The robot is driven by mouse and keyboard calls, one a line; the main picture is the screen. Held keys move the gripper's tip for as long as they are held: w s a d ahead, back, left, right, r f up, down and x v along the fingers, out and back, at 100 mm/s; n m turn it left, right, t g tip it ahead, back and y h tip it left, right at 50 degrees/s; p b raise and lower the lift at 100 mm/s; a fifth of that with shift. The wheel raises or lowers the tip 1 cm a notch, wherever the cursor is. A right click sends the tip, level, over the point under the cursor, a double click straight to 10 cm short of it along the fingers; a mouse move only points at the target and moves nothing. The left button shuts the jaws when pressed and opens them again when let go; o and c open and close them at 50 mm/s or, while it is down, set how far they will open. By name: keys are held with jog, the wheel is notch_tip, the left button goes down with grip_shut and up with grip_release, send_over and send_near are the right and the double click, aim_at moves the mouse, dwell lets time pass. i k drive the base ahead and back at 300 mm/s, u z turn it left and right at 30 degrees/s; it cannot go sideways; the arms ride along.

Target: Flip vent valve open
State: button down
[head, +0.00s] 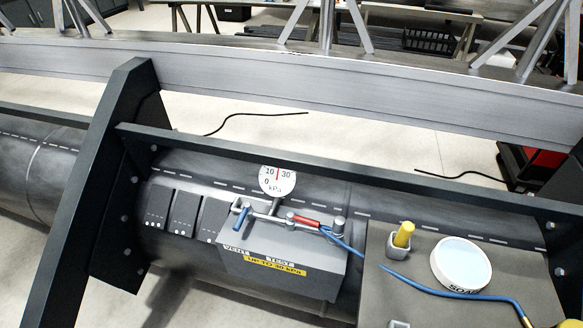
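A grey valve box (285,245) sits on the dark pontoon float (335,200). Its front edge carries the labels "VENT" on the left and "TEST" on the right. Above the "VENT" label, a short blue lever (241,218) points down toward the front. A red lever (306,222) lies along the pipe on the right, above the "TEST" side. A round gauge (277,181) marked kPa stands behind the levers, its red needle near upright. A yellow label (274,267) with a kPa marking is on the box front. My gripper is not in view.
A blue hose (430,291) runs from the red-lever side across a grey tray (375,290). The tray holds a white soap tub (461,264) and a yellow-capped item (404,235). A dark frame (105,185) stands left, with a rail (400,182) behind the gauge.

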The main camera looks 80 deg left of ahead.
aim_at(247, 206)
jog(key=z, duration=0.5)
jog(key=i, duration=0.15)
jog(key=u, duration=2.8)
jog(key=k, duration=0.95)
jog(key=u, duration=0.2)
jog(key=i, duration=0.95)
jog(key=z, duration=0.05)
